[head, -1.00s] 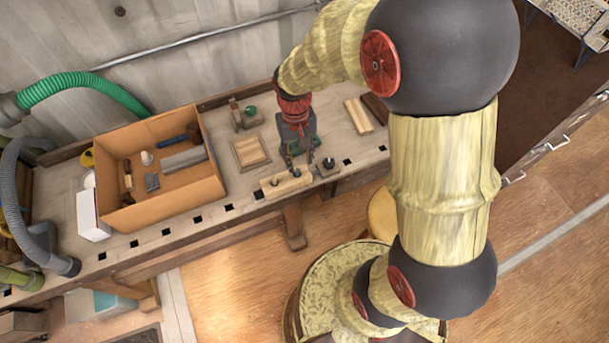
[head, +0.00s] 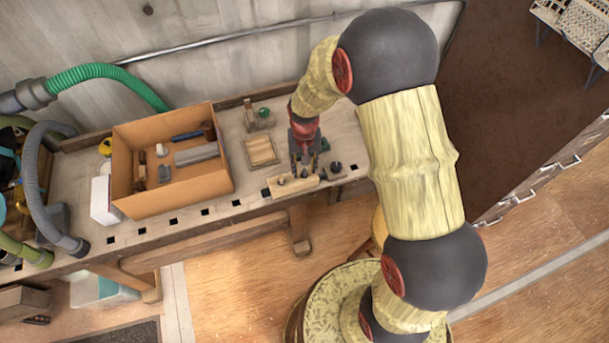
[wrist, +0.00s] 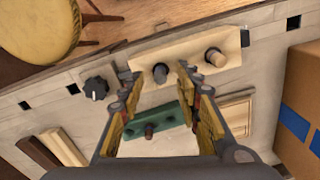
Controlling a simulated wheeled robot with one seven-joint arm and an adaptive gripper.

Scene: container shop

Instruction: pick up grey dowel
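The grey dowel (wrist: 160,73) stands in a pale wooden block (wrist: 185,62) at the bench's front edge, with a brown dowel (wrist: 215,57) beside it. In the head view the block (head: 293,187) lies just below my gripper (head: 307,165). In the wrist view my gripper (wrist: 156,76) is open, and the grey dowel's top appears between its two fingertips. Nothing is held. I cannot tell whether either finger touches the dowel.
A wooden tray (head: 261,151) and a large cardboard box (head: 178,196) holding tools stand to the left in the head view.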

